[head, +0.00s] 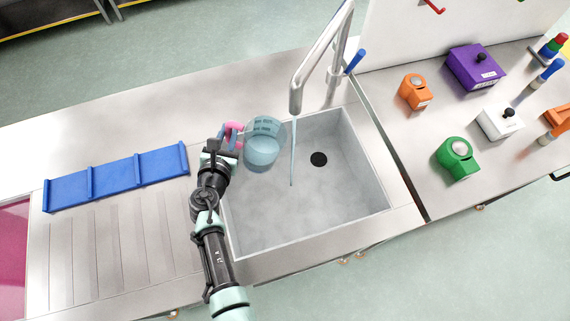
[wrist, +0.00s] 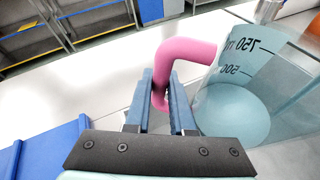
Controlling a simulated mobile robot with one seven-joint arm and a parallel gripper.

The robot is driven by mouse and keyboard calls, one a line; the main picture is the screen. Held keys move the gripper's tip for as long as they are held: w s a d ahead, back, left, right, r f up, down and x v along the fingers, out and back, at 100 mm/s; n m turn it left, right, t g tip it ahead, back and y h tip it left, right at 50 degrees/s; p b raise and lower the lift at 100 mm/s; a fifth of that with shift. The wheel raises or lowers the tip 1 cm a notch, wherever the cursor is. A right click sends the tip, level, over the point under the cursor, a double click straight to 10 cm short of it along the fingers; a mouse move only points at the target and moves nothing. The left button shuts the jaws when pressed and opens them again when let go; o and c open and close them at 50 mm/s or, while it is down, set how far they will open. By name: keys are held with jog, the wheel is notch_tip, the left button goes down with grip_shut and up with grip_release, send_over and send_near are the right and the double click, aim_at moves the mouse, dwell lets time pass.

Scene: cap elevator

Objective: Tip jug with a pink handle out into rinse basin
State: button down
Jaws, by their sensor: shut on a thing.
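The jug (head: 266,141) is clear and bluish with a pink handle (head: 232,131). It is over the left back part of the rinse basin (head: 350,217), by its left wall. Pale blue liquid shows in it, and it looks slightly tilted at most. My gripper (head: 229,145) is at the jug's left side, shut on the pink handle. In the wrist view both fingers clasp the handle (wrist: 165,72), and the jug (wrist: 250,95) with its volume marks is at the right. The jug's base is not clearly visible there.
A tap (head: 297,95) reaches over the basin with a thin stream falling right of the jug. A blue rack (head: 115,178) lies on the left drainer. Orange, purple, white and green devices stand on the right counter. The basin's right part is free.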

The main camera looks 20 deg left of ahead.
jog(key=shift+r, duration=0.15)
jog(key=shift+a+r, duration=0.15)
jog(key=shift+r, duration=0.3)
jog(key=shift+m, duration=0.3)
jog(key=shift+a+r+t+y, duration=0.1)
jog(key=shift+r+t+y, duration=0.2)
jog(key=shift+r, duration=0.05)
jog(key=shift+r+m, duration=0.1)
jog(key=shift+m, duration=0.2)
jog(key=shift+r+y, duration=0.25)
jog(key=shift+y, duration=0.05)
dwell(0.3)
jog(key=shift+b, duration=0.3)
jog(key=shift+r+m, duration=0.3)
jog(key=shift+m, duration=0.2)
